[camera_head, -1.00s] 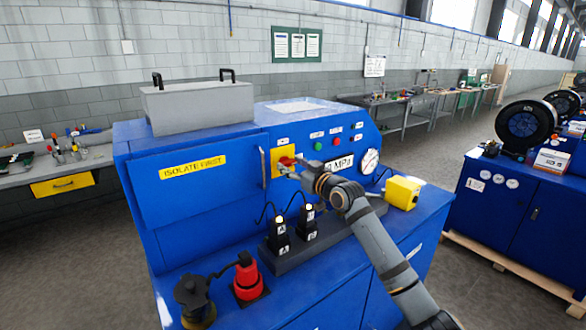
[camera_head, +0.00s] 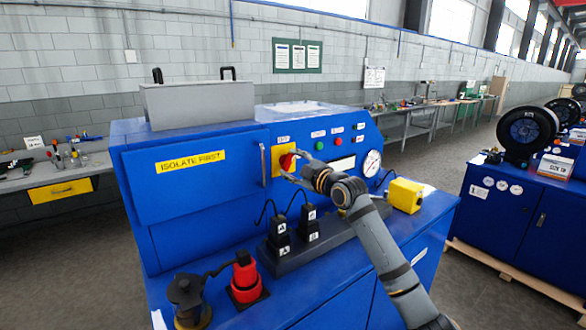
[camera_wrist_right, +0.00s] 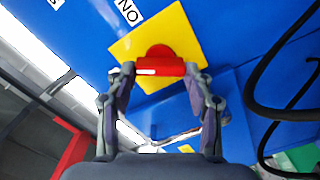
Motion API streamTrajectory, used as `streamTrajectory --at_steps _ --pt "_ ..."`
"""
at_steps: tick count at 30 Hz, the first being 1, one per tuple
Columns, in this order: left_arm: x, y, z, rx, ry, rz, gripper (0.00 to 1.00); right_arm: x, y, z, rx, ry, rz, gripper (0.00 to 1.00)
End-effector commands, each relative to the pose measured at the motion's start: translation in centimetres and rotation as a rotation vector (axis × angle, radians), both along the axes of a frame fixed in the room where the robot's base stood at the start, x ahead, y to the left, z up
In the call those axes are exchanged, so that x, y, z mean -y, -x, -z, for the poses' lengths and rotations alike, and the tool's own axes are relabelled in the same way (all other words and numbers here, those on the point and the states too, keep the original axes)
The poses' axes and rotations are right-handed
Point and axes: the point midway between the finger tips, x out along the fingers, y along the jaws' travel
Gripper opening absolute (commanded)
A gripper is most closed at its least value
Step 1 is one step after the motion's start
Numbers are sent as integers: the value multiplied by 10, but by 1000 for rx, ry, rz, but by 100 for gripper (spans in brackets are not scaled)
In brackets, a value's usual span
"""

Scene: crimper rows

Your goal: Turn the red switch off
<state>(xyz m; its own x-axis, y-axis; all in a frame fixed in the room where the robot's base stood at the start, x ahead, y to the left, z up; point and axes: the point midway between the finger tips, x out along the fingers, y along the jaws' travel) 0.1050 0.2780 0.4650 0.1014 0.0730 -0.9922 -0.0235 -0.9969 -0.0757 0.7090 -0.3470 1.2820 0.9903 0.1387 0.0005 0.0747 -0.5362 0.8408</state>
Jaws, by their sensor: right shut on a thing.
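The red switch (camera_head: 288,162) sits on a yellow plate (camera_head: 276,171) on the blue machine's front panel. In the right wrist view, the red switch handle (camera_wrist_right: 160,67) lies level across the picture, between the fingertips of my right gripper (camera_wrist_right: 161,72). The yellow plate (camera_wrist_right: 184,31) is tilted behind it, so the handle is slanted to the plate's edges. My right gripper (camera_head: 287,168) is shut on the handle and partly hides it in the head view. A white label reading "ON" (camera_wrist_right: 129,11) shows beside the plate. My left gripper is not in view.
A door marked "ISOLATE FIRST" (camera_head: 190,161) with an upright handle is left of the switch. Green (camera_head: 319,145) and red (camera_head: 337,140) buttons and a gauge (camera_head: 372,163) are to the right. Black plugs (camera_head: 279,232) with cables stand below, and a yellow box (camera_head: 405,195) is at right.

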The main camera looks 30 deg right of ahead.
Motion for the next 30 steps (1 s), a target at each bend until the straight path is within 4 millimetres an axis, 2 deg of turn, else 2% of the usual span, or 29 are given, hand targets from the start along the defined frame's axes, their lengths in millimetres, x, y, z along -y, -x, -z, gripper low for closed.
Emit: streamTrajectory --at_steps 15,30 --pt "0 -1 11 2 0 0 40 0 0 0 62 420 2 21" --pt "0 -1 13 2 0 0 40 0 0 -1 86 579 4 21"
